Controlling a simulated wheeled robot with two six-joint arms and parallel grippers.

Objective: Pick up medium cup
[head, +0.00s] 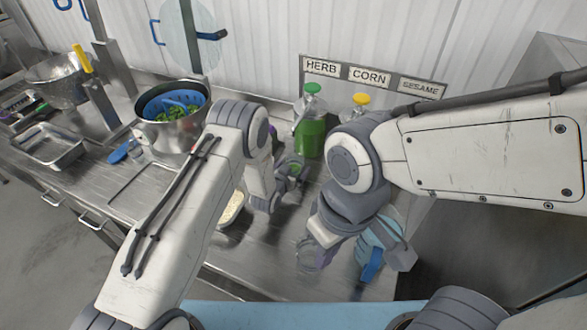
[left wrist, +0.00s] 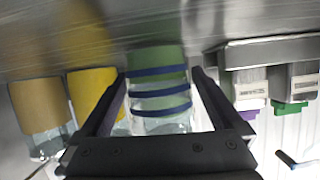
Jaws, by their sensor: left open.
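A clear cup (left wrist: 161,121) with blue bands shows in the left wrist view, between the two fingers of my left gripper (left wrist: 160,76). Green shows through it, and I cannot tell whether this is its filling or something behind it. The gripper is open, with a finger on each side of the cup and no clear contact. In the head view my left gripper (head: 290,168) is low over the counter, near the green bottle (head: 311,138), and the cup is mostly hidden. My right gripper (head: 330,238) hangs lower at the right, its fingers partly hidden.
A yellow-capped bottle (head: 361,99) stands behind my right arm, under the label board (head: 370,76). Yellow (left wrist: 92,91) and brown (left wrist: 40,103) containers stand beside the cup. Blue items (head: 376,245) lie near my right gripper. A pot (head: 172,132) with a blue colander stands left.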

